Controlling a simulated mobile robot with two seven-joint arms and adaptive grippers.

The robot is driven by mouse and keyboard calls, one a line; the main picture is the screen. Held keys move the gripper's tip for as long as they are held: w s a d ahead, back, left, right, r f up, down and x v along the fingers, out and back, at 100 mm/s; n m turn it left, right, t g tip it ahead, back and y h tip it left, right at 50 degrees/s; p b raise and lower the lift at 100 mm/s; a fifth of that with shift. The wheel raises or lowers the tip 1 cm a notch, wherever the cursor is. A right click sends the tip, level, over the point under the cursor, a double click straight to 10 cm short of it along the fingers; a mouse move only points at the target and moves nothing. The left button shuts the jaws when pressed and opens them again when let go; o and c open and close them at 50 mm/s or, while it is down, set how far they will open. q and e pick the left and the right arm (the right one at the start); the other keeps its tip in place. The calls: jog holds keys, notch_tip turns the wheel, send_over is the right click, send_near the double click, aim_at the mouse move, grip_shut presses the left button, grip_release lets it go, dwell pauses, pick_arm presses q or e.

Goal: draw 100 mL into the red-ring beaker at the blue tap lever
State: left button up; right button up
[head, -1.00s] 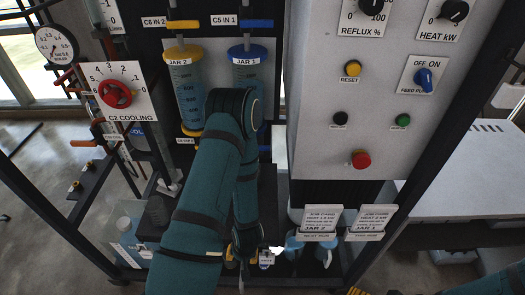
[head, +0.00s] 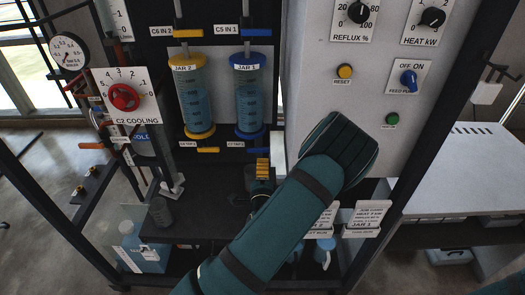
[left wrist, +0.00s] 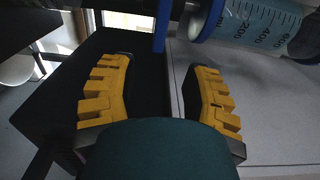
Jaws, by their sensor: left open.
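Jar 1 (head: 248,95), with a blue lid and blue base, hangs on the dark panel and holds blue liquid. The blue lever (head: 259,144) shows under its base. In the left wrist view, the jar's blue rim (left wrist: 208,18) and scale are at the top, with a blue bar (left wrist: 162,25) beside them. My left gripper (head: 262,170) is below and slightly right of the jar. In the left wrist view it is open (left wrist: 160,100), with nothing between its yellow fingers. I cannot make out a red-ring beaker. My right gripper is out of view.
Jar 2 (head: 193,95) with yellow ends hangs left of jar 1. The grey control cabinet (head: 325,100) stands close on the right. A dark shelf (head: 200,185) lies below. A blue bottle (head: 323,254) and job cards (head: 366,217) are at lower right.

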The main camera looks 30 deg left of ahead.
aim_at(263, 151)
pick_arm(q)
jog(key=shift+x, duration=4)
jog(key=shift+w, duration=0.1)
jog(key=shift+w+a, duration=0.15)
jog(key=shift+w, duration=0.05)
jog(key=shift+c, duration=0.4)
grip_shut()
